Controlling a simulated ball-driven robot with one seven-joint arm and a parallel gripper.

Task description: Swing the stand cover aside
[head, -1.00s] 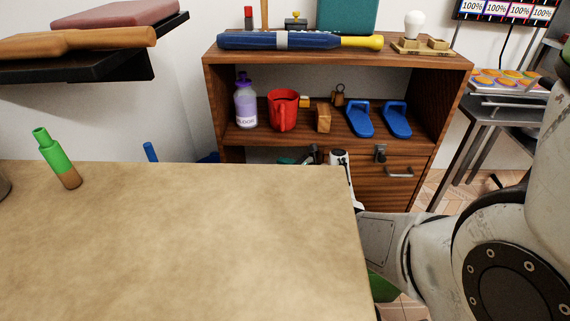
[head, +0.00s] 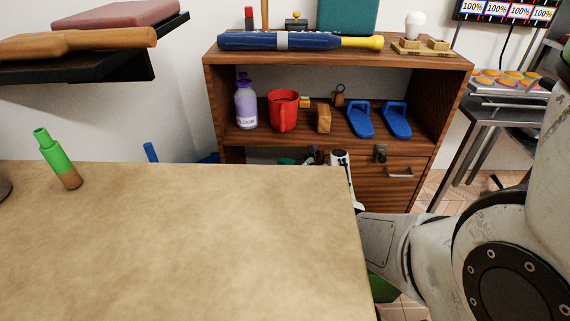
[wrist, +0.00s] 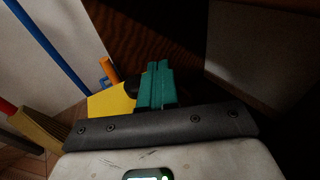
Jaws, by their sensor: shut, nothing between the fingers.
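The wooden stand (head: 440,110) is at the back right of the head view. Its lower part has a panel with a metal handle (head: 399,173) and a latch-like metal fitting (head: 380,153). I cannot tell which part is the cover; most of the lower left is hidden behind the table. My gripper (head: 287,161) is low in front of that lower part, partly hidden by the table edge. In the wrist view its teal fingers (wrist: 155,85) are together and empty, with dark brown wood (wrist: 150,25) beyond them. I cannot tell whether they touch it.
The bare table (head: 190,240) fills the near left, with a green bottle (head: 55,160) on it. A metal rack (head: 490,115) stands at right. In the wrist view, a yellow object (wrist: 110,103), a blue pole (wrist: 50,48) and a broom-like object (wrist: 40,130) are at left.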

